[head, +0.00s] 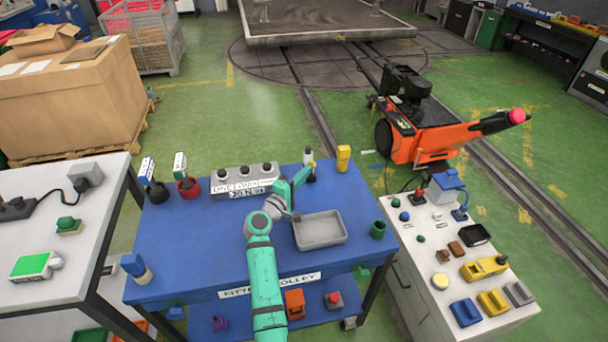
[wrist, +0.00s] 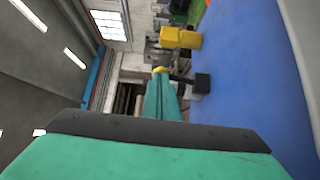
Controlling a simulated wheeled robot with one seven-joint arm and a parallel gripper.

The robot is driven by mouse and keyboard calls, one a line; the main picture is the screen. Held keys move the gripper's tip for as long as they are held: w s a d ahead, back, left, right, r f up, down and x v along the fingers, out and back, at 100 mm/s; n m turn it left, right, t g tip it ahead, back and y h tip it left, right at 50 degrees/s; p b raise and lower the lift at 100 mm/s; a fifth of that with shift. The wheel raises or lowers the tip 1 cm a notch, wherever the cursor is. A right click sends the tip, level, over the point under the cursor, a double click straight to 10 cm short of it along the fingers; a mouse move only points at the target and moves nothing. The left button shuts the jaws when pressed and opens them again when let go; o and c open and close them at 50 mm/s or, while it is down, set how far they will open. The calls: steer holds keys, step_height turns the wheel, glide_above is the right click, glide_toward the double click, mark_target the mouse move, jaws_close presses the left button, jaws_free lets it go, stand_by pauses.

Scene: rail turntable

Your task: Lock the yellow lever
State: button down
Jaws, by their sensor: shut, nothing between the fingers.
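The yellow lever stands near the back edge of the blue trolley top. Its yellow knob (wrist: 160,70) sits on a dark stem rising from a black base (wrist: 202,83) in the wrist view. In the head view the lever (head: 308,156) is small and partly hidden by my gripper (head: 307,172). My gripper is shut and empty, and its fingers (wrist: 161,95) point at the lever, with the tips close to the knob and stem. I cannot tell whether they touch it.
A yellow block-like object (head: 343,158) stands just right of the lever. A grey switch box (head: 245,181) is to the left. A grey tray (head: 320,230) and a green cup (head: 378,229) are on the right of the blue trolley (head: 190,235). Its front left top is mostly clear.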

steer(key=shift+w+a+r, duration=0.15)
steer(key=shift+w+r, duration=0.2)
steer(key=shift+w, duration=0.2)
steer(key=shift+w+a+r, duration=0.1)
steer(key=shift+w+r, duration=0.2)
steer(key=shift+w, duration=0.2)
steer(key=shift+s+a, duration=0.1)
steer(key=r+v, duration=0.2)
steer(key=v, duration=1.1)
steer(key=shift+s+a+r, duration=0.15)
steer(key=shift+s+a, duration=0.1)
